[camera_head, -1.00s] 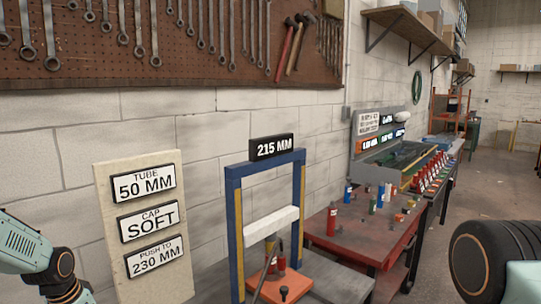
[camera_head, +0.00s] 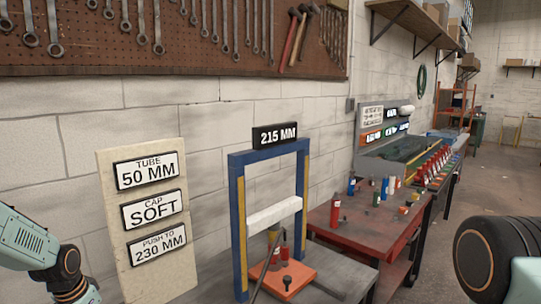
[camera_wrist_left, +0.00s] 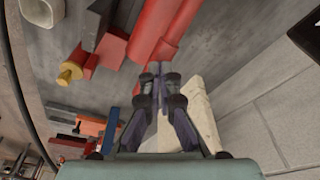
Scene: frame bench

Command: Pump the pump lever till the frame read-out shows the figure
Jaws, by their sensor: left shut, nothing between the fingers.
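The blue press frame (camera_head: 237,200) carries a black read-out (camera_head: 275,135) showing 215 MM. A white crossbar (camera_head: 273,214) spans it above an orange base plate (camera_head: 290,281). A thin dark rod, seemingly the pump lever (camera_head: 263,270), leans in front of the base, its lower end cut off by the picture edge. The instruction board (camera_head: 118,218) reads TUBE 50 MM, CAP SOFT, PUSH TO 230 MM. My left gripper (camera_wrist_left: 158,82) is shut and empty in the left wrist view; in the head view only its arm shows, lower left. My right gripper is out of view.
A red table (camera_head: 370,226) with small bottles stands right of the frame, a grey bench top (camera_head: 335,273) between. A red cylinder (camera_wrist_left: 163,28) and a yellow-tipped red part (camera_wrist_left: 75,70) lie beyond my left fingers. Floor is clear at right (camera_head: 478,180).

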